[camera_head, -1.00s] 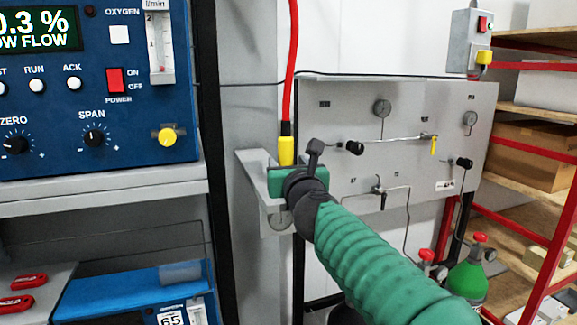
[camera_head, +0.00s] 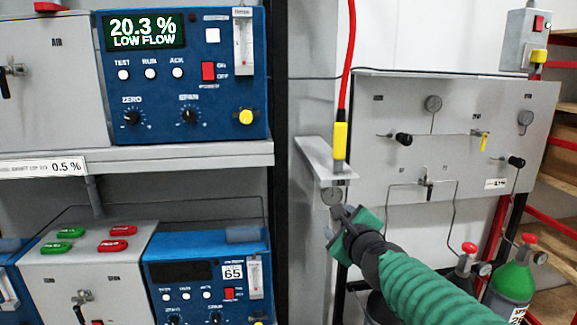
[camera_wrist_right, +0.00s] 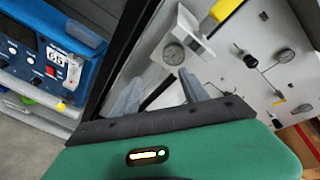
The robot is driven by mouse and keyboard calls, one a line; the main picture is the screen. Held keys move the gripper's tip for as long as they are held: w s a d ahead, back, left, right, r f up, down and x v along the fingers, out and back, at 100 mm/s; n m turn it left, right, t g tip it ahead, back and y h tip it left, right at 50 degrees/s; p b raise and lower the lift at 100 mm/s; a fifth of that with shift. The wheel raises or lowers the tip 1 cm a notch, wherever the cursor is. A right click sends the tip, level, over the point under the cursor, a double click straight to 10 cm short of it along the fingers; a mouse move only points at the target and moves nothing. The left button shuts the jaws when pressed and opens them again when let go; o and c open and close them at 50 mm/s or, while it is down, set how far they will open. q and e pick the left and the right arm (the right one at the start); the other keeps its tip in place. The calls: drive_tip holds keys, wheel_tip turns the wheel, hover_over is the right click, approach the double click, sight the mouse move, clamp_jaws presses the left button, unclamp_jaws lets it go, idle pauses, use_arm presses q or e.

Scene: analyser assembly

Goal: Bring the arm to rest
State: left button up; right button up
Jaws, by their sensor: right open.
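My right arm, in a green ribbed sleeve, reaches in from the lower right of the head view. Its gripper (camera_head: 341,217) is just below a grey wall bracket and apart from it. In the right wrist view the two grey fingers of this gripper (camera_wrist_right: 160,90) are spread, with nothing between them. My left gripper is not in view. A yellow connector (camera_head: 340,142) on a red hose (camera_head: 347,60) stands upright at the bracket (camera_head: 318,155). The connector's yellow end also shows at the top of the right wrist view (camera_wrist_right: 225,10).
A gauge (camera_head: 332,196) hangs under the bracket, close above my gripper. The grey valve panel (camera_head: 460,110) is behind to the right. A blue analyser reading 20.3 % LOW FLOW (camera_head: 185,110) stands on the left shelf. Green gas cylinder (camera_head: 512,280) and red shelving are at right.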

drive_tip(key=s+a+f+n+g+y, duration=0.1)
drive_tip(key=s+f+n+g, duration=0.1)
drive_tip(key=s+f+n, duration=0.4)
drive_tip(key=s+f+n+g, duration=0.15)
drive_tip(key=f+n, duration=0.25)
drive_tip(key=f, duration=0.5)
drive_tip(key=s+d+f+n+g, duration=0.1)
drive_tip(key=s+f+n+g, duration=0.3)
drive_tip(key=s+f+n, duration=0.4)
drive_tip(key=s+d+f+n+g+h, duration=0.1)
drive_tip(key=s+f+n+g, duration=0.4)
drive_tip(key=s+f, duration=0.7)
drive_tip(key=s+d+n, duration=0.1)
drive_tip(key=s+n, duration=0.1)
drive_tip(key=s, duration=0.2)
drive_tip(key=shift+s+d+f+n, duration=0.15)
drive_tip(key=shift+s+f+n, duration=0.15)
drive_tip(key=shift+s+n, duration=0.1)
drive_tip(key=shift+w, duration=0.1)
